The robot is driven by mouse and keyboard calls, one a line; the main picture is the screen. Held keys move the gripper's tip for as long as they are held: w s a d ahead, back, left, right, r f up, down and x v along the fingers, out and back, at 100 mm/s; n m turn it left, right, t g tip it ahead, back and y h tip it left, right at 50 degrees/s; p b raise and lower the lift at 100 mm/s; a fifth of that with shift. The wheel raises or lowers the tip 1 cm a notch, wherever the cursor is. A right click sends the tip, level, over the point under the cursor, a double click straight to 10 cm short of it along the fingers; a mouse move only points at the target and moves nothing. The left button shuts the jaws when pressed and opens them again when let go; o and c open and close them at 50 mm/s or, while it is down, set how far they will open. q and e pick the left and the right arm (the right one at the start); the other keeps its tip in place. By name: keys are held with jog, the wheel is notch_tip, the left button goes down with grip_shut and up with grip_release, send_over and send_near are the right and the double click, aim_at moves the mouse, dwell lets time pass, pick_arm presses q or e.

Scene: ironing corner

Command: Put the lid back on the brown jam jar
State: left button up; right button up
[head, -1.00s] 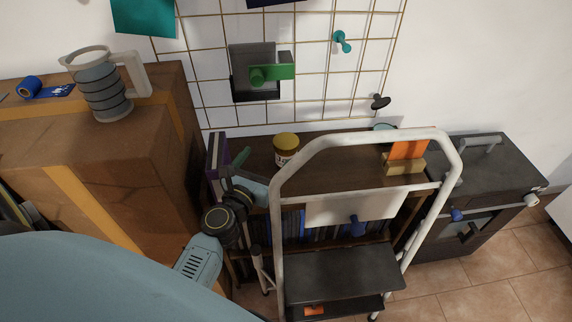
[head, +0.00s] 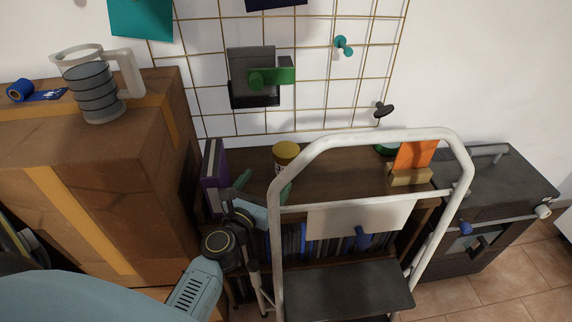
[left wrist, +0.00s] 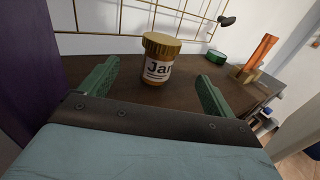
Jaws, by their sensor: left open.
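The jam jar (left wrist: 157,72) stands upright on the brown shelf top, with an amber body and a white label reading "Jar", partly cut off. A ridged mustard-yellow cap (left wrist: 161,44) sits on its top. In the head view the jar's yellow top (head: 286,151) shows behind the white ladder rail. My left gripper (head: 266,182) is open and empty, its two green fingers apart, in front of the jar. In the left wrist view the fingers (left wrist: 158,70) frame the jar from either side, with the jar beyond their tips. My right gripper is not in view.
A white step ladder (head: 365,136) stands before the shelf (head: 335,163). A purple book (head: 212,170) is left of my gripper. A round green item (left wrist: 217,56) and an orange card in a wooden holder (head: 410,177) are right. A cardboard box (head: 120,170) is at left.

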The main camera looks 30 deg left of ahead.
aim_at(280, 162)
pick_arm(q)
jog(key=w, duration=0.7)
jog(key=shift+w+a, duration=0.1)
jog(key=shift+a, duration=0.3)
jog(key=shift+w, duration=0.35)
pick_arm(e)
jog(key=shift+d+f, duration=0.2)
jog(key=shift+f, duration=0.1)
pick_arm(q)
jog(key=shift+w+a, duration=0.1)
jog(key=shift+w, duration=0.1)
jog(key=w, duration=0.4)
jog(key=shift+w+a+b, duration=0.15)
jog(key=shift+w+b, duration=0.2)
jog(key=shift+w, duration=0.05)
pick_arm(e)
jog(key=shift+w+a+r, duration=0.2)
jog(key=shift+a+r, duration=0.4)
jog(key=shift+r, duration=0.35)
pick_arm(q)
jog(key=shift+c, duration=0.2)
